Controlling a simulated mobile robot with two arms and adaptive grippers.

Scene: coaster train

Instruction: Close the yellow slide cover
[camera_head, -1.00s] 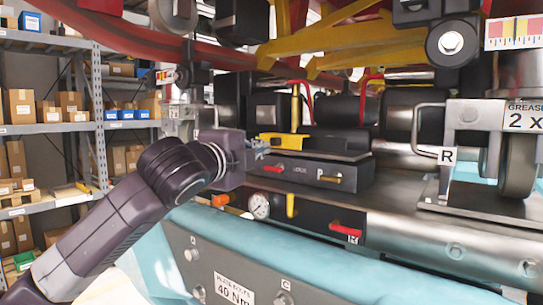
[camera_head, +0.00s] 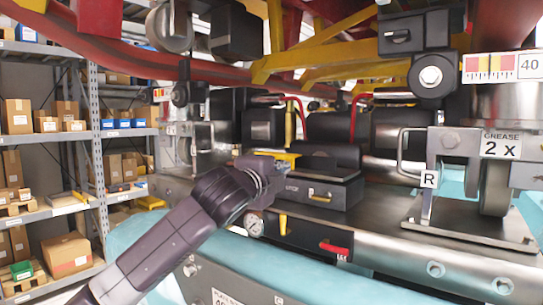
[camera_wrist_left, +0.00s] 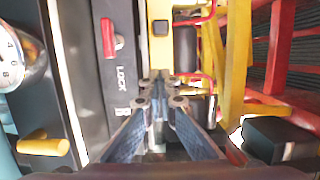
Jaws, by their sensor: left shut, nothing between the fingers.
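The yellow slide cover (camera_head: 284,157) shows as a small yellow strip on top of the black lock box (camera_head: 318,190), partly hidden behind my left gripper. In the left wrist view, the yellow cover (camera_wrist_left: 161,52) is a plate with a small black knob (camera_wrist_left: 160,27), beside the black box face marked LOCK. My left gripper (camera_head: 279,172) is at the box's left end, close to the cover. In the left wrist view, my left gripper (camera_wrist_left: 159,88) has its fingertips together and empty, near the cover's lower end; contact is unclear. My right gripper is out of view.
A red lever (camera_wrist_left: 108,38) sits on the box face. Red and yellow beams (camera_head: 320,52) hang above.

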